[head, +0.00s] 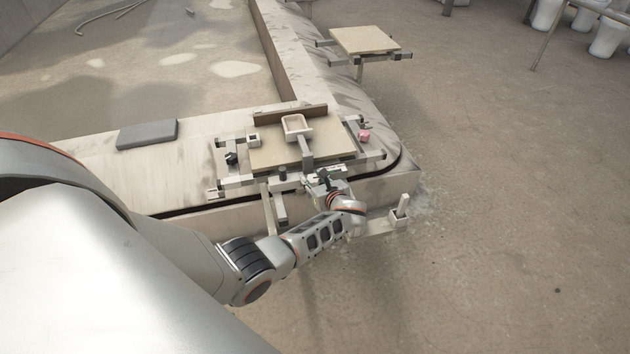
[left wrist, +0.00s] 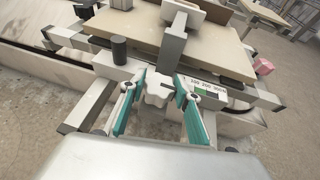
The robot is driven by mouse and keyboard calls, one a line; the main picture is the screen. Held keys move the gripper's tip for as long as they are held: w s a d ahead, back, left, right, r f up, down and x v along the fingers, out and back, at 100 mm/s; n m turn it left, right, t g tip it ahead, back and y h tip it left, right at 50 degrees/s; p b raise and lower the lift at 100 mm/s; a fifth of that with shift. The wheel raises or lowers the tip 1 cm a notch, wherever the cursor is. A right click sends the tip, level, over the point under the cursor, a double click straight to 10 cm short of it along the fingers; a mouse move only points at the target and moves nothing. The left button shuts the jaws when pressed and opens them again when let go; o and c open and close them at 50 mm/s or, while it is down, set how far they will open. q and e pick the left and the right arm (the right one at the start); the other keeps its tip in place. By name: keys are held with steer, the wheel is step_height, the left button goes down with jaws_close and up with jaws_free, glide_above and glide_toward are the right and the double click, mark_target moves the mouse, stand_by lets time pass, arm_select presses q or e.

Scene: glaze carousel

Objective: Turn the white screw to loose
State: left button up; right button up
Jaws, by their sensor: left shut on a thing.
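The white screw (left wrist: 157,90) is a lobed knob at the front of the carousel frame, below an upright grey post, in the left wrist view. My left gripper (left wrist: 161,80) has its two teal fingers on either side of the knob and is shut on it. In the head view my left gripper (head: 324,184) is at the front edge of the frame, and I cannot make out the screw there. My right gripper is in neither view.
A scale plate with numbers and a green patch (left wrist: 205,92) sits just right of the screw. A black knob (left wrist: 119,50) stands to the left. Above is a beige board (head: 262,156) with a white tray (head: 297,125). A pink knob (head: 364,136) is at right.

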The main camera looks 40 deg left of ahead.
arm_select(q)
steer(key=shift+r+n+g+y, duration=0.1)
steer(key=shift+n+g+y, duration=0.2)
steer(key=shift+n+g, duration=0.1)
steer(key=o, duration=1.1)
steer(key=shift+o, duration=0.2)
steer(key=shift+s+d+r, duration=0.1)
steer(key=shift+s+d, duration=0.1)
steer(key=shift+d, duration=0.25)
steer(key=v, duration=1.1)
steer(key=shift+a+r, duration=0.1)
